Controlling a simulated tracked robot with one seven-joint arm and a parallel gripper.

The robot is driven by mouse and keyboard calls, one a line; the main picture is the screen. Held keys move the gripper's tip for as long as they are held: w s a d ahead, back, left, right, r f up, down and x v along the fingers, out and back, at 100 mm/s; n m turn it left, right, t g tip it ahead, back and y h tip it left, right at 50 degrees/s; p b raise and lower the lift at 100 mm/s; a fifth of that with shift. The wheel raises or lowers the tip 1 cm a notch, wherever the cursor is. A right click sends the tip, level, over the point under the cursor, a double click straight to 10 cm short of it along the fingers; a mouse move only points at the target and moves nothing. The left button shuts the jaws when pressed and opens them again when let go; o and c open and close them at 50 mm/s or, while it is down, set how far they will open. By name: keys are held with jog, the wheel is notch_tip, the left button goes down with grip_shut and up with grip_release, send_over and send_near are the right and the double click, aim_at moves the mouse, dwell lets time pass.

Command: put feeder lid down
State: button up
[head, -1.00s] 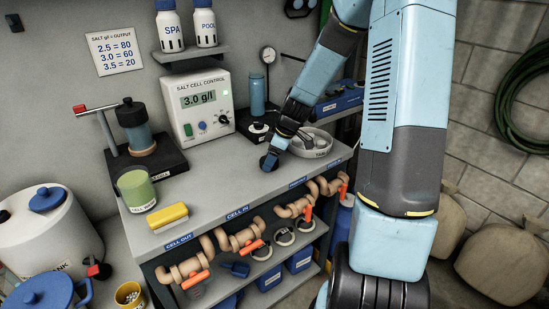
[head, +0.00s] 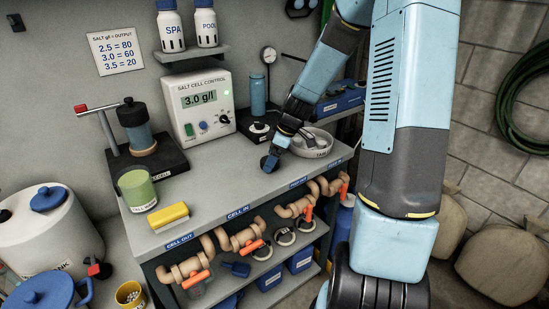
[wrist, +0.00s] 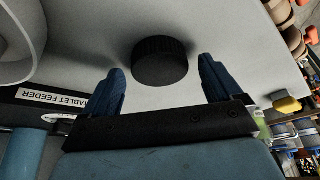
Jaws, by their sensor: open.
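The feeder lid, a black round cap with a ribbed edge (wrist: 160,62), rests on the grey bench top in the wrist view. My gripper (wrist: 163,80) is open, with one dark blue finger on each side of the lid and visible gaps between. In the head view my gripper (head: 270,161) is low over the bench, left of a round pale dish. The lid is not clearly distinguishable there from the dark fingers. The tablet feeder (head: 257,94), a blue cylinder on a black base, stands behind my gripper; its label (wrist: 52,99) shows in the wrist view.
The pale dish (head: 322,149) sits close to the right of my gripper. The salt cell control box (head: 203,104) stands behind to the left. A green cup (head: 137,190) and a yellow block (head: 169,215) are at the bench's left. The bench front middle is clear.

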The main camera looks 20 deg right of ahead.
jog(key=v, duration=1)
jog(key=s+a+r+m+t+h, duration=0.1)
jog(key=s+a+r+m+h, duration=0.15)
jog(key=s+r, duration=0.4)
jog(key=s+a+r+m+t+h, duration=0.1)
jog(key=s+a+r+m, duration=0.1)
jog(key=s+r+m, duration=0.55)
jog(key=s, duration=0.5)
jog(key=s+d+r+m+t, duration=0.1)
jog(key=s+r+m, duration=0.1)
jog(key=s, duration=0.5)
jog(key=shift+d+m+t, duration=0.3)
jog(key=shift+d, duration=0.05)
jog(key=shift+s+h, duration=0.1)
jog(key=shift+h, duration=0.15)
